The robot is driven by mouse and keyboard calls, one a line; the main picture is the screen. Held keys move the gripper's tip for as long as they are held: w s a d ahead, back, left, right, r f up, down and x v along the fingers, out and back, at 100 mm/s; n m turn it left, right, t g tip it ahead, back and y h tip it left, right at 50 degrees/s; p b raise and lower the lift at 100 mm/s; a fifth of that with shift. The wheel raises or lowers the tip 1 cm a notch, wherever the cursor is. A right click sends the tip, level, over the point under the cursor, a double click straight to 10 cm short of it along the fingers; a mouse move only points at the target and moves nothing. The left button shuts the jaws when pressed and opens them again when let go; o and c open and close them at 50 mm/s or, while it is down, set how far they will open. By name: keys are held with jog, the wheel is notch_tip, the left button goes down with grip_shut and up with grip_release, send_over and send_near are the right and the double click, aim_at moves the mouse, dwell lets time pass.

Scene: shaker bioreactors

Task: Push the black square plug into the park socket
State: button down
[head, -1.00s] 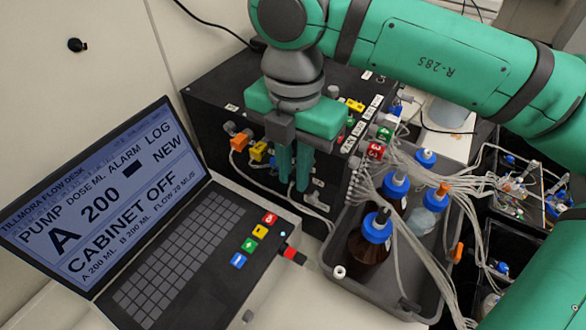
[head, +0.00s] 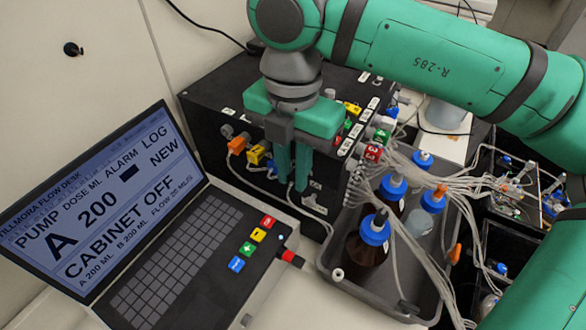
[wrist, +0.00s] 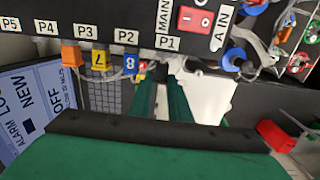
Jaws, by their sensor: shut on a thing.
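My gripper (head: 293,185) is in front of the black box's front face, fingers pointing down, near the right end of the plug row. In the wrist view its two green fingers (wrist: 166,105) are close together beneath the P1 label. The park socket is not identifiable; the fingers and the box's top edge hide that part of the face.
Orange (head: 236,145) and yellow (head: 256,155) plugs sit left of my gripper; a blue plug (wrist: 131,65) shows in the wrist view. An open laptop (head: 180,260) stands in front. A grey tray (head: 425,302) with bottles and many tubes is close on the right.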

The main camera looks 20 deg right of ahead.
jog(key=shift+w+d, duration=0.3)
jog(key=shift+d, duration=0.05)
dwell(0.6)
jog(key=c, duration=1.6)
grip_release()
jog(key=shift+o, duration=0.2)
notch_tip(320, 180, up, 11)
jog(key=shift+f, duration=0.1)
